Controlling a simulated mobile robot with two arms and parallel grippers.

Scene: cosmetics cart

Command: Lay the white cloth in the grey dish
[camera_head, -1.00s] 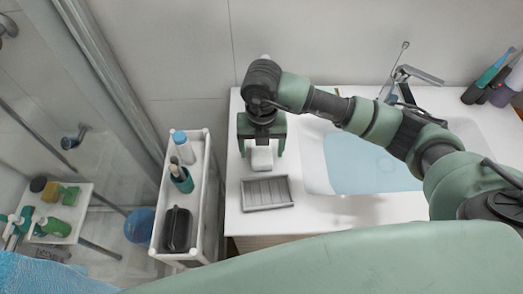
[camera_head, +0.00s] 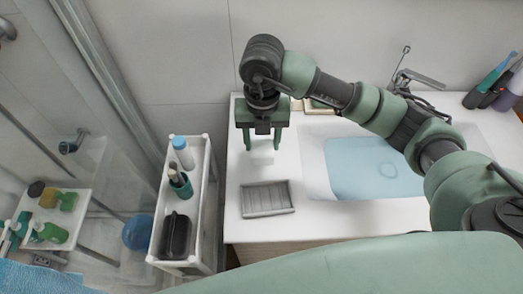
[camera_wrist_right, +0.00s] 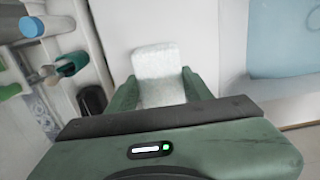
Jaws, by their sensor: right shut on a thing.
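The white cloth (camera_head: 262,159) shows faintly against the white counter, below my right gripper (camera_head: 262,148) in the head view. In the right wrist view the cloth (camera_wrist_right: 157,64) is a pale, textured piece between the two green fingers of my right gripper (camera_wrist_right: 160,88), which is shut on it. The grey dish (camera_head: 267,198) is rectangular and ribbed, and lies empty on the counter, nearer than the cloth and apart from it. The dish does not show in the right wrist view. My left gripper is not in view.
A basin of bluish water (camera_head: 375,168) and a faucet (camera_head: 408,78) are right of the dish. A white cart (camera_head: 208,215) with bottles and a black container (camera_head: 176,236) stands left of the counter. Small boxes (camera_head: 318,106) sit behind my right arm.

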